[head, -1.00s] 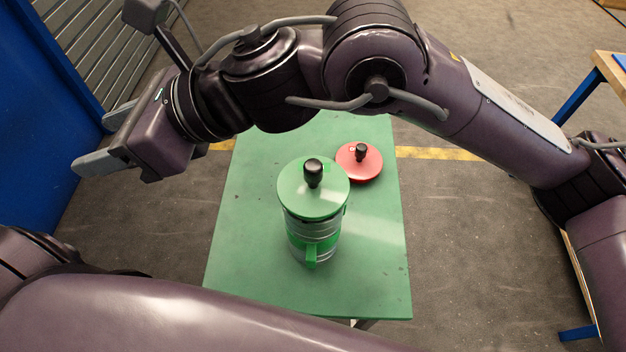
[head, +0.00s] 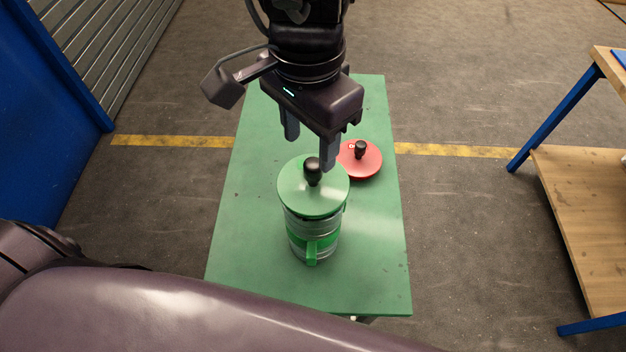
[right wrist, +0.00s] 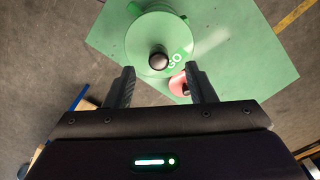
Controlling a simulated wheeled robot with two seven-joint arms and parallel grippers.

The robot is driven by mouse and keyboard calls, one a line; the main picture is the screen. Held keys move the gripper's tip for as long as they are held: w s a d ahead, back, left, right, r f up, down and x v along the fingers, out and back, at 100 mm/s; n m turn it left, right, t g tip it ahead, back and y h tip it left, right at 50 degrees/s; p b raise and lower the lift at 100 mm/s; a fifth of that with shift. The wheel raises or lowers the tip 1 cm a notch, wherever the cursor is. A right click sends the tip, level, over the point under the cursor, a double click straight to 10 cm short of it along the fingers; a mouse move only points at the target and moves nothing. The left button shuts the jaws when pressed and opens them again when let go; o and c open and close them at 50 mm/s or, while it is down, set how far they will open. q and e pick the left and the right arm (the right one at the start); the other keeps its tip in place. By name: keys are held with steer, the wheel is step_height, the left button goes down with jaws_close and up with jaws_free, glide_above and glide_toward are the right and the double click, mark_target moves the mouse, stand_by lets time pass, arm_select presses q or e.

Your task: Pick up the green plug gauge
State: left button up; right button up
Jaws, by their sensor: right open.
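The green plug gauge (head: 300,201) is a green disc with a black knob, sitting on top of a ribbed metal spiral duct (head: 298,243) with a green band. The duct stands upright on a green table. The gauge also shows in the right wrist view (right wrist: 142,42), with "GO" lettering beside its knob. My right gripper (head: 309,150) is open and empty, fingers pointing down, just beyond the black knob. In the right wrist view, the knob lies ahead of and between the open fingers (right wrist: 160,85). My left gripper is not in view.
A red gauge (head: 368,165) with a black knob lies on the green table (head: 240,265), right of and behind the duct. A wooden bench (head: 580,200) with blue legs stands at the right. A blue panel (head: 45,110) is at the left.

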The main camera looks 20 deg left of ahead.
mark_target(313, 163)
steer(key=f, duration=0.1)
steer(key=f+p, duration=0.1)
steer(key=f, duration=0.1)
steer(key=f+p, duration=0.1)
steer(key=shift+w+d+f, duration=0.1)
steer(key=shift+d+f, duration=0.15)
steer(key=shift+f, duration=0.05)
steer(key=shift+a+f, duration=0.1)
steer(key=shift+f, duration=0.5)
jaws_close()
